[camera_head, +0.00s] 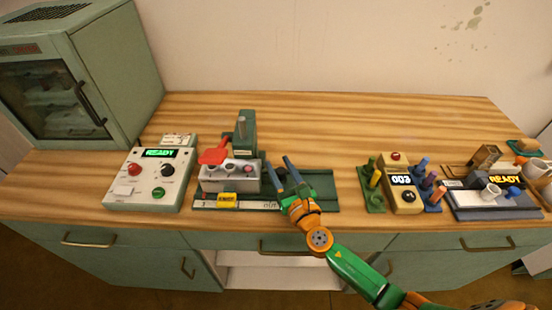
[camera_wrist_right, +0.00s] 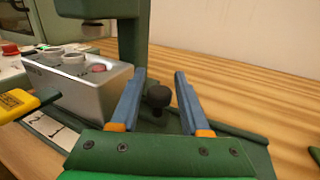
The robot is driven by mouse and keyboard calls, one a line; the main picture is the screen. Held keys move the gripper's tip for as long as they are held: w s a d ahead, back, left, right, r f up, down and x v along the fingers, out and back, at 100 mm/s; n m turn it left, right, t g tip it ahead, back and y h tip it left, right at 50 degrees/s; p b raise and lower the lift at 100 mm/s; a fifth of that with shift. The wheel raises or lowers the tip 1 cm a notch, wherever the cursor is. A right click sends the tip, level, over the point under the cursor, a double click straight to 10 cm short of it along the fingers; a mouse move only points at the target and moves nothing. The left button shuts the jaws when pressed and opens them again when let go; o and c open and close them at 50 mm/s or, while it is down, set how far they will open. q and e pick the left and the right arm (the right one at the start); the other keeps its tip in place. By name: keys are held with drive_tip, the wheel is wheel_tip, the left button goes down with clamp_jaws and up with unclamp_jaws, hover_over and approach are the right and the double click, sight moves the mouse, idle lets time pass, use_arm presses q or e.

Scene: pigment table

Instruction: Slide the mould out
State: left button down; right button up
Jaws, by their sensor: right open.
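The mould looks to be the silver-grey block (camera_head: 232,180) with round cups in its top. It sits on a green track at the foot of the green press (camera_head: 246,135). In the right wrist view the block (camera_wrist_right: 80,85) stands left of my fingers, apart from them. My right gripper (camera_head: 287,174) is open over the track, right of the block. In the wrist view a black knob (camera_wrist_right: 158,96) shows between the fingertips of the gripper (camera_wrist_right: 154,95); I cannot tell whether it joins the mould. My left gripper is out of view.
A red lever (camera_head: 214,155) sits above the block, and a yellow tab (camera_head: 228,201) is at its front. A control box (camera_head: 150,180) stands left. The green track (camera_head: 322,188) is bare to the right. Coloured pegs and a counter box (camera_head: 404,197) stand further right.

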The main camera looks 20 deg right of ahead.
drive_tip(key=shift+w+a+f, duration=0.1)
drive_tip(key=shift+w, duration=0.5)
drive_tip(key=shift+w+a+f, duration=0.1)
drive_tip(key=shift+w, duration=0.45)
drive_tip(key=shift+s+d+r, duration=0.1)
clamp_jaws()
idle(0.4)
